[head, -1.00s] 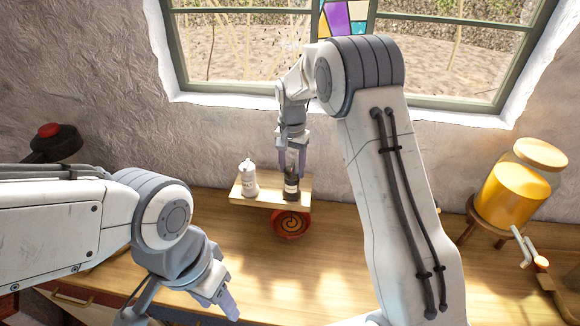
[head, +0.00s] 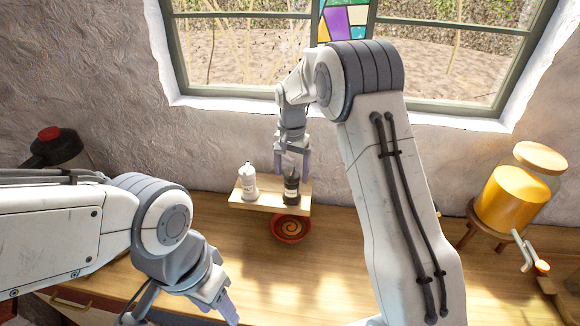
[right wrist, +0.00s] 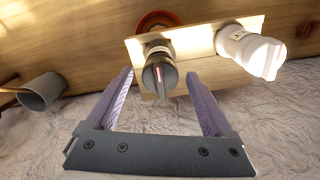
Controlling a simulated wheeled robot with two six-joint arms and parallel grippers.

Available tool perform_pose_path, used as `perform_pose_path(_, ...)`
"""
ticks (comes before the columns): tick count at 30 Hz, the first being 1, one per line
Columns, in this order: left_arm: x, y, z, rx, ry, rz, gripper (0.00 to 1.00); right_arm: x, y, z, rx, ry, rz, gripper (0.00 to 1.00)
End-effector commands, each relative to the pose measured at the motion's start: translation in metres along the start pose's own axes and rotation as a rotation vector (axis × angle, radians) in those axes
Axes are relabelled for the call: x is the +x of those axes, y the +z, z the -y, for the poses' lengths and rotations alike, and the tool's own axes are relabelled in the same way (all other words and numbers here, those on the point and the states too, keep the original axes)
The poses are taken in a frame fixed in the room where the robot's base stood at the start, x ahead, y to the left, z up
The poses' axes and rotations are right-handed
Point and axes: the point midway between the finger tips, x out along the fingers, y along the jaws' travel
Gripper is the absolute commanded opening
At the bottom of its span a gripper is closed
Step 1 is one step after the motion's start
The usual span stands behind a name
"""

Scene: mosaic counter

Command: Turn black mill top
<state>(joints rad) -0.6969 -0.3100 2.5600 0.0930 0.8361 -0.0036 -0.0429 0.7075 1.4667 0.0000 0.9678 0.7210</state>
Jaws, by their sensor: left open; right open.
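The black mill (head: 291,190) stands upright on a small wooden board (head: 262,206) beside a white mill (head: 248,182). In the right wrist view the black mill (right wrist: 160,78) shows its dark top with a pale reddish mark, and the white mill (right wrist: 252,52) is to its right. My right gripper (head: 292,165) is open above the black mill; in the right wrist view its fingers (right wrist: 158,80) are apart on either side of the mill top, with visible gaps. My left gripper (head: 226,306) is open and empty, low over the front of the counter.
A red bowl with a spiral (head: 291,228) sits just in front of the board. A jar of yellow contents (head: 512,200) on a stand is at right. A dark object with a red knob (head: 50,146) is at left. A grey cup (right wrist: 42,92) shows in the right wrist view.

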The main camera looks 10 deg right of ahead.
Motion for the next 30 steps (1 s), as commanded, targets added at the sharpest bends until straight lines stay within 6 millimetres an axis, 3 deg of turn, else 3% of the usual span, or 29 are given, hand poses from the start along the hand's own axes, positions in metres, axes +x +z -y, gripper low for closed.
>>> perform_pose_path(5,0.009,0.001,0.001,-0.001,0.000,0.000,0.50,-0.018,-0.001,0.001,0.000,-0.004,-0.004,0.86)
perform_pose_path(12,0.022,0.001,0.002,-0.003,0.000,0.000,0.50,-0.066,-0.002,0.002,0.000,-0.005,-0.006,0.86)
perform_pose_path(18,0.026,0.001,0.002,-0.005,0.000,0.000,0.50,-0.095,-0.002,0.002,0.000,-0.002,-0.003,0.86)
perform_pose_path(30,0.026,0.001,0.002,-0.005,0.000,0.000,0.50,-0.104,-0.002,0.001,0.000,-0.001,-0.001,0.86)
